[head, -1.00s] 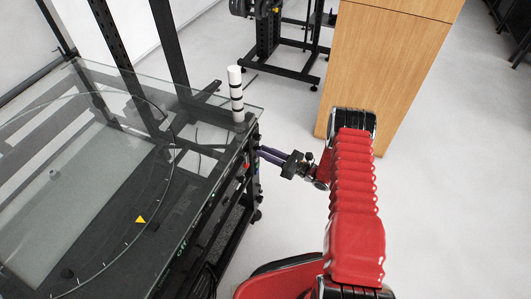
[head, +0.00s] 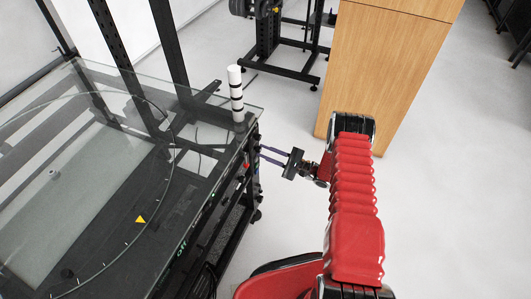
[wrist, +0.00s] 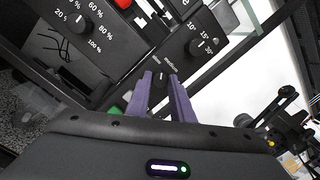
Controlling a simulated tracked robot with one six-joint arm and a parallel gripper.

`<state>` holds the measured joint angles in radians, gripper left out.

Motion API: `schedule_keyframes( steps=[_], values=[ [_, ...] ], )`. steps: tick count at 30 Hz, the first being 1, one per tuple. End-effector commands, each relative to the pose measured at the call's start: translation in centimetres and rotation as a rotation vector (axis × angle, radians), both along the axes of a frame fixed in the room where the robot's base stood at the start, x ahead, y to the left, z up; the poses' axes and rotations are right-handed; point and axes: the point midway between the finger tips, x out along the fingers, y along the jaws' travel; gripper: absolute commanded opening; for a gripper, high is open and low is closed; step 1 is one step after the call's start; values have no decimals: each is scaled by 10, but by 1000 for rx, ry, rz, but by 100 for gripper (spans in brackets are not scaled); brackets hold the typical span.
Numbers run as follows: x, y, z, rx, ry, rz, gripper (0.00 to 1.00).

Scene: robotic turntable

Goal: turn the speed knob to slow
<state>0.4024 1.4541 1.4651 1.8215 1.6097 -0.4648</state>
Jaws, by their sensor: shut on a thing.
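The black control panel (wrist: 125,50) on the turntable's side fills the upper wrist view. The dark speed knob (wrist: 160,78) sits under a small label that appears to read "medium". My gripper (wrist: 161,76) has its two purple fingers on either side of this knob, shut on it. In the head view my gripper (head: 261,157) reaches left from my red arm to the panel edge of the glass-topped turntable (head: 75,78).
A percent dial (wrist: 80,22) and a degree knob (wrist: 204,46) flank the speed knob. A red button (wrist: 123,3) is above. A black-and-white signal post (head: 236,93) stands on the turntable corner. A wooden cabinet (head: 385,65) stands behind my arm.

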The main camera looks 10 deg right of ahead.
Motion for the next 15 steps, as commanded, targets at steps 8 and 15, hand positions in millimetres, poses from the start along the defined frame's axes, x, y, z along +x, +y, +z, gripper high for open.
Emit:
schedule_keyframes(
  steps=[8, 15],
  values=[
    [0, -2, -2, -64, -82, -6, 0],
    [0, -2, -2, -75, -96, -5, 0]
  ],
)
